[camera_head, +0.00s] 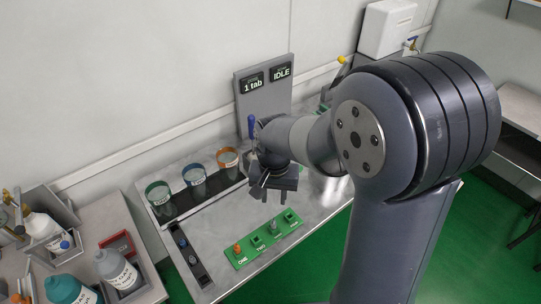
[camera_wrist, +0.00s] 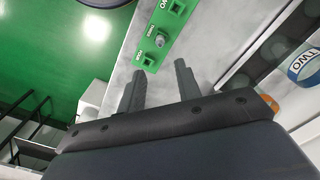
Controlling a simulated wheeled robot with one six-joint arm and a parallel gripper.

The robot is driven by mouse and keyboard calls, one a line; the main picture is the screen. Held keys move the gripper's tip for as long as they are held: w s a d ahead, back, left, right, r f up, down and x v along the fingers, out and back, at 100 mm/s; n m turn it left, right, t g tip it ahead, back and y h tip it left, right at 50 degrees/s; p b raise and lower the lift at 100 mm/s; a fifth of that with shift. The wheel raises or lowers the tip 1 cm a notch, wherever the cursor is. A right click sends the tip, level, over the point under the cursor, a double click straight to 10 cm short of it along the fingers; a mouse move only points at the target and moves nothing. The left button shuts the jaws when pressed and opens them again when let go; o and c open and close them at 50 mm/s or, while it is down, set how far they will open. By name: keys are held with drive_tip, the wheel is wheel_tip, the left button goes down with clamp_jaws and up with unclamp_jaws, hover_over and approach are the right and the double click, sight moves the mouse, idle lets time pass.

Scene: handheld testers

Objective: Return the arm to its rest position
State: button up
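My arm reaches from the right over the metal bench (camera_head: 310,215). My gripper (camera_head: 272,197) hangs fingers-down above the bench, behind the green labelled strip (camera_head: 262,240). In the wrist view, the two fingers of my gripper (camera_wrist: 159,68) stand apart with nothing between them. The strip also shows in the wrist view (camera_wrist: 163,28), beyond the fingertips. An orange piece (camera_head: 238,248) sits at ONE on the strip. A grey piece (camera_wrist: 159,40) sits at THREE. The gripper looks clear of the strip.
Three ringed cups, green (camera_head: 158,193), blue (camera_head: 194,175) and orange (camera_head: 228,158), stand in a row left of my gripper. A display panel (camera_head: 262,95) reading "1 tab" and "IDLE" stands behind. Bottles (camera_head: 117,268) and a red box (camera_head: 117,245) occupy the left bench.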

sight(273, 220)
wheel_tip(273, 220, down, 11)
drive_tip(key=shift+r, duration=0.1)
drive_tip(key=shift+r+p, duration=0.4)
drive_tip(key=shift+p, duration=0.1)
drive_tip(key=shift+f, duration=0.15)
idle(0.3)
